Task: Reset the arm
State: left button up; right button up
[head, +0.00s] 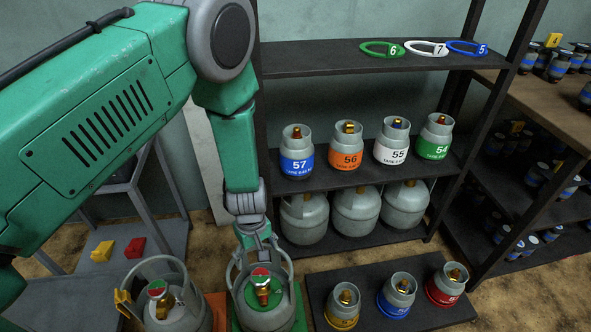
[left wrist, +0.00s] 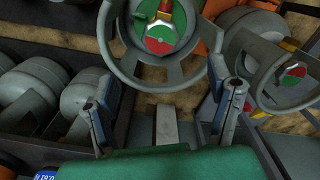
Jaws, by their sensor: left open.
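My left arm, green, comes in from the left in the head view and bends down. Its gripper (head: 256,238) is above the back of the collar of a grey gas cylinder (head: 268,318) on a green platform. In the left wrist view the two fingers of the gripper (left wrist: 167,98) are spread wide, with nothing between them. The collar ring of the cylinder (left wrist: 118,62) and its red-green valve top lie just beyond the fingertips. I cannot tell whether the fingers touch the ring. My right gripper is not in view.
A second grey cylinder (head: 188,318) stands left, on orange. Small numbered cylinders stand on the middle shelf (head: 340,178) and a low dark platform (head: 430,318). Three rings lie on the top shelf (head: 310,60). Yellow (head: 103,251) and red (head: 135,247) pieces lie left.

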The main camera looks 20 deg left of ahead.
pick_arm(q)
jog(key=s+r+m+p, duration=0.5)
jog(key=s+r+m, duration=0.1)
jog(key=s, duration=0.5)
jog(key=s+a+r+m+p, duration=0.1)
jog(key=s+r+m+p, duration=0.5)
jog(key=s, duration=0.5)
jog(key=shift+s+a+r+t, duration=0.15)
jog(key=shift+s+a+t, duration=0.05)
jog(key=shift+t, duration=0.1)
